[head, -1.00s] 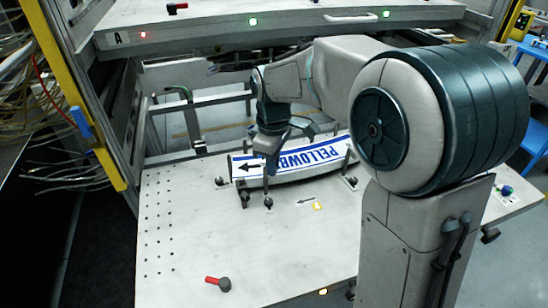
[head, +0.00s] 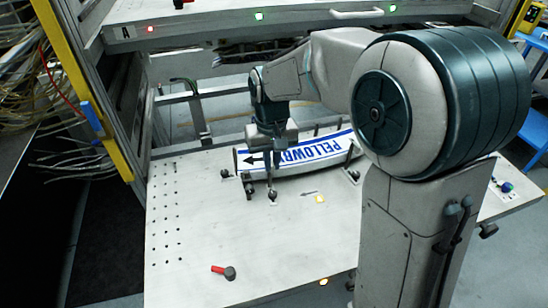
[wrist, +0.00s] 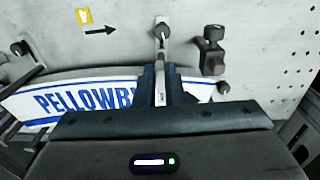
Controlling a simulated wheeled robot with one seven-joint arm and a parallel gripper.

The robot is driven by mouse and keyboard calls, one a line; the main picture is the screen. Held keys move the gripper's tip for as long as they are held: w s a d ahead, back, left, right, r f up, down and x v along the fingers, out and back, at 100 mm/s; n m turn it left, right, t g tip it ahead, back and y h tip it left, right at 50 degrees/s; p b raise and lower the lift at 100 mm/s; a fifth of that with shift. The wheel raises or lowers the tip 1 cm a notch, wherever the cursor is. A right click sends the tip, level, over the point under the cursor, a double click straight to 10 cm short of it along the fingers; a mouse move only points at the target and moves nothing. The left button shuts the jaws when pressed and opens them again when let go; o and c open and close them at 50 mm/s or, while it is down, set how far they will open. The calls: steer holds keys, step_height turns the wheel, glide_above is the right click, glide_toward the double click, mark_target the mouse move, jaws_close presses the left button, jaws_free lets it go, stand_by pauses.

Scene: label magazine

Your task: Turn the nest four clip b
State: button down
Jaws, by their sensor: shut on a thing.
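A curved white part with blue "PELLOWB" lettering and a black arrow (head: 310,155) lies on the pale work table, held among several dark clips; it also shows in the wrist view (wrist: 75,100). My gripper (head: 269,167) is over its near edge, at its left part. In the wrist view my gripper (wrist: 160,90) is shut on a slim, light clip arm (wrist: 161,75). That arm runs to a small round foot (wrist: 162,32) on the table; the foot also shows in the head view (head: 272,195). My fingers hide part of the lettering. I cannot read which clip is b.
A dark clip block (wrist: 212,50) stands close beside the held clip. A yellow tag (head: 320,198) and a printed arrow are on the table. A red-handled tool (head: 222,271) lies at the front. The table front is mostly clear; a shelf unit (head: 260,30) stands above the back.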

steer(key=shift+a+r+m, duration=0.1)
steer(key=shift+a+m, duration=0.05)
steer(key=shift+m, duration=0.45)
steer(key=c, duration=1.5)
jaws_free()
step_height(320, 180, up, 14)
steer(key=shift+f+p, duration=0.1)
steer(key=shift+p, duration=0.8)
